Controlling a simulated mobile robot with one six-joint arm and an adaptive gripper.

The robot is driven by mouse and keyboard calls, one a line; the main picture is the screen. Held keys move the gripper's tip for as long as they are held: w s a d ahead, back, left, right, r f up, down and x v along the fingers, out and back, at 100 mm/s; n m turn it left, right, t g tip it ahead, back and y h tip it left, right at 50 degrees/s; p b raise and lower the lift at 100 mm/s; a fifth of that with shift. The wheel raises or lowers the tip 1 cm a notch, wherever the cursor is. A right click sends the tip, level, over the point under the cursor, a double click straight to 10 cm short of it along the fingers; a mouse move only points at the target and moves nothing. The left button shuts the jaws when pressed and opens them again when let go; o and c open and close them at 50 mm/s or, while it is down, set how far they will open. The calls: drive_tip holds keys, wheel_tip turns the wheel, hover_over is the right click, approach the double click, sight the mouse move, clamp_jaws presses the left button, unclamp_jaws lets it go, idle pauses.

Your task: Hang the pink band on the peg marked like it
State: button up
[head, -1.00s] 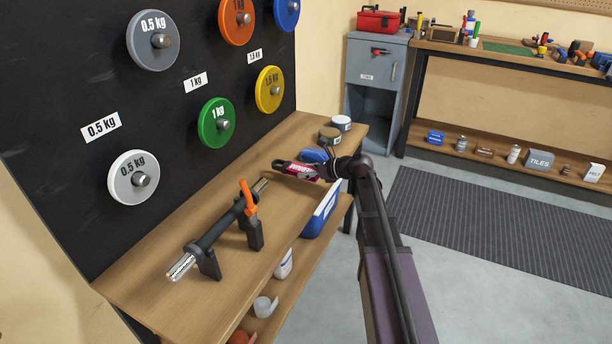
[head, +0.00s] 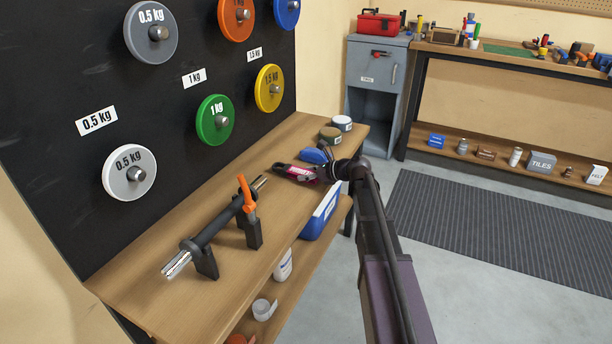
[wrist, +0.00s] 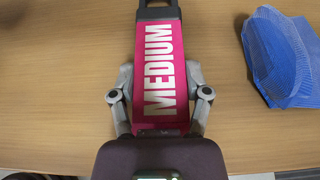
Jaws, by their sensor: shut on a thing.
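The pink band (wrist: 158,72) has white MEDIUM lettering and a black end piece at the top of the wrist view. My gripper (wrist: 160,80) has a finger on each side of it and is shut on it. In the head view the pink band (head: 304,173) shows small at my gripper (head: 322,172), above the right part of the wooden bench. The black board on the left has metal pegs carrying weight plates, with white kg labels. I see no peg with a pink mark. The band's lower end is hidden behind my gripper in the wrist view.
A short bar (head: 215,225) with an orange clip (head: 246,193) rests in cradles on the bench (head: 165,260). A blue cloth-like thing (wrist: 283,55) lies right of the band. Tins (head: 331,134) stand at the bench's far end. The floor beyond is open.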

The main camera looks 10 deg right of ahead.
drive_tip(key=shift+f, duration=0.15)
drive_tip(key=o, duration=1.2)
drive_tip(key=p+v, duration=0.5)
drive_tip(key=v, duration=0.8)
drive_tip(key=shift+s+d, duration=0.15)
drive_tip(key=shift+d, duration=0.2)
drive_tip(key=s+a+f+n+g+h, duration=0.2)
drive_tip(key=s+a+f+n+h, duration=0.1)
drive_tip(key=s+n, duration=0.4)
drive_tip(key=s+a+f+n+g+h, duration=0.3)
drive_tip(key=s+f+n+h, duration=0.1)
drive_tip(key=s+n, duration=0.4)
drive_tip(key=s+a+f+n+g+h, duration=0.2)
drive_tip(key=s+a+f+n+h, duration=0.1)
drive_tip(key=s+n, duration=0.5)
drive_tip(key=shift+f+n+g+h, duration=0.4)
drive_tip(key=shift+f+n, duration=0.25)
drive_tip(key=shift+n, duration=0.45)
